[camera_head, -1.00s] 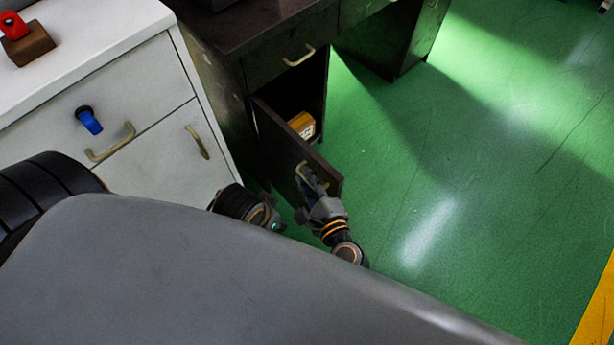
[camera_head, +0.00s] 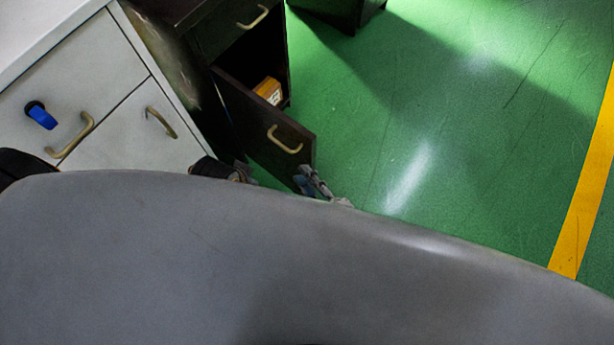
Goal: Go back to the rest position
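My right gripper (camera_head: 308,182) is at the lower edge of the dark cabinet's open door (camera_head: 262,128). It sits below the door's curved handle (camera_head: 284,139) and apart from it. It is small and partly hidden behind my grey body, and its finger opening is unclear. A dark link of my arm (camera_head: 216,168) shows to its left. My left gripper is not in view; only a black rounded part of mine shows at the left edge.
The dark cabinet's door stands open, with an orange box (camera_head: 269,91) inside. A white cabinet (camera_head: 118,128) with a blue key-like piece (camera_head: 41,117) stands at left. Green floor (camera_head: 450,130) lies open to the right, with a yellow line (camera_head: 584,205) crossing it.

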